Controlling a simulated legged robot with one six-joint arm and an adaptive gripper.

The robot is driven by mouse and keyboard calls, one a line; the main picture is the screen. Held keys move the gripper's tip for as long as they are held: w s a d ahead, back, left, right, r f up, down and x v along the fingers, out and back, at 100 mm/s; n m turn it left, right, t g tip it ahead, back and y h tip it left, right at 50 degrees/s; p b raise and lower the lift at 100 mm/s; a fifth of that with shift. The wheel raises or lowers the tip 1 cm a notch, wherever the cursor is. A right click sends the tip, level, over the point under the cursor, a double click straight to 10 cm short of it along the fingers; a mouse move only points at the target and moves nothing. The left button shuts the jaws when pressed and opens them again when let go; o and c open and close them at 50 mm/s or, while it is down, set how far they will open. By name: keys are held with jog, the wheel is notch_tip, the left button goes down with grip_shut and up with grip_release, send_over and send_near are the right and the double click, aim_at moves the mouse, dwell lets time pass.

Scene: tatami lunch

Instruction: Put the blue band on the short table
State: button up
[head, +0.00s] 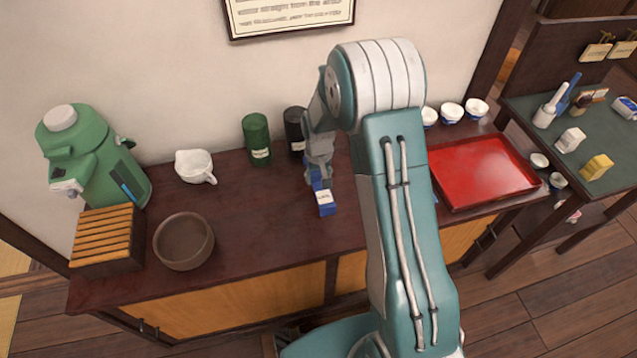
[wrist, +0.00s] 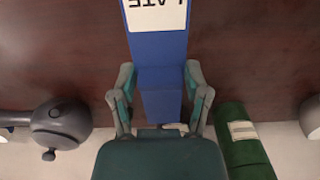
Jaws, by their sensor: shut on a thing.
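A blue band (head: 325,203) with a white label is held by my gripper (head: 318,178) above the dark red-brown sideboard (head: 255,240). In the wrist view the blue band (wrist: 160,55) lies between the two fingers of my gripper (wrist: 160,82), which is shut on it. Its label shows upside-down letters and is cut off by the top edge. I cannot tell from the head view whether the band touches the sideboard top. A lower table with a dark green top (head: 560,135) stands at the right; I cannot tell whether it is the short table.
A green canister (head: 257,140) and a black canister (head: 295,128) stand near the band. A red tray (head: 483,172) lies right of my arm. A white jug (head: 195,166), brown bowl (head: 184,241), slatted box (head: 105,238) and green dispenser (head: 95,155) stand left. Several small things crowd the green-topped table.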

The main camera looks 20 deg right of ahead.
aim_at(319, 179)
jog(key=shift+f, duration=1.55)
jog(key=o, duration=1)
